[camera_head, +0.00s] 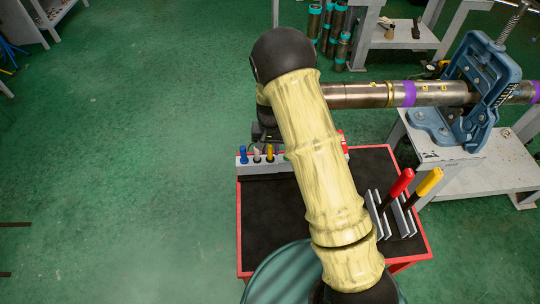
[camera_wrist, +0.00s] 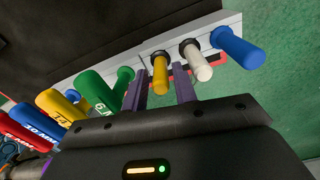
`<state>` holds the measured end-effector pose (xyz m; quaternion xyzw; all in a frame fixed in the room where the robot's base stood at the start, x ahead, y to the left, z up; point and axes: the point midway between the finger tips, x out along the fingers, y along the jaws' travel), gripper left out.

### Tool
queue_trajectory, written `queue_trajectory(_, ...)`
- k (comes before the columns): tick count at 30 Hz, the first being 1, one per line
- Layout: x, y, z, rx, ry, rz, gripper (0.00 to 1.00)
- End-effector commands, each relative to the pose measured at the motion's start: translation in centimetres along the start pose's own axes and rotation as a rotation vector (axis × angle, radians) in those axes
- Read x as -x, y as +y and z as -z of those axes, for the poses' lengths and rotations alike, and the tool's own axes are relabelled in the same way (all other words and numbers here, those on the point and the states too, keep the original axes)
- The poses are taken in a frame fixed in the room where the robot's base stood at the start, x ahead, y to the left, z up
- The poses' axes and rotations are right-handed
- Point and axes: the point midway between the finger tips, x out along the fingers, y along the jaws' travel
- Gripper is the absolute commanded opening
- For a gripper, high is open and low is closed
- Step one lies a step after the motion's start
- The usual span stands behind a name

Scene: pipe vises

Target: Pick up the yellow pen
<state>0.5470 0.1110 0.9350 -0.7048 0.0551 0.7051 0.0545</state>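The yellow pen (camera_head: 270,153) stands in a light rack (camera_head: 243,165) at the back left of the red-edged cart, beside a white pen (camera_head: 257,154) and a blue pen (camera_head: 243,154). In the wrist view the yellow pen (camera_wrist: 160,74) sticks out of its dark collar in the rack. My gripper (camera_wrist: 161,80) is open, with one finger on each side of the yellow pen and a visible gap to each finger. In the head view my arm hides part of the rack, and the gripper fingers cannot be made out.
In the wrist view, white (camera_wrist: 197,64) and blue (camera_wrist: 238,47) pens stand close right; green (camera_wrist: 102,92), yellow, blue and red numbered handles lie left. Red (camera_head: 399,184) and yellow (camera_head: 428,183) handles stand at the cart's right. A pipe (camera_head: 355,95) in a blue vise (camera_head: 480,85) lies behind.

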Motion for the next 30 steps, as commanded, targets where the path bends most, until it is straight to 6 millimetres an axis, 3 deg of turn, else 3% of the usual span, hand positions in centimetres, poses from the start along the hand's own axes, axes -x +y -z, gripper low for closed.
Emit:
queue_trajectory(7,-2.6,0.0,0.2,0.000,-0.001,0.000,0.28)
queue_trajectory(23,-2.8,-0.1,0.2,0.000,0.000,0.000,0.28)
queue_trajectory(24,-2.8,-0.1,0.2,0.000,0.000,0.000,0.26)
queue_trajectory(28,-2.8,-0.1,0.2,0.000,0.000,0.000,0.02)
queue_trajectory(30,-2.8,-0.1,0.2,0.000,0.000,0.000,0.02)
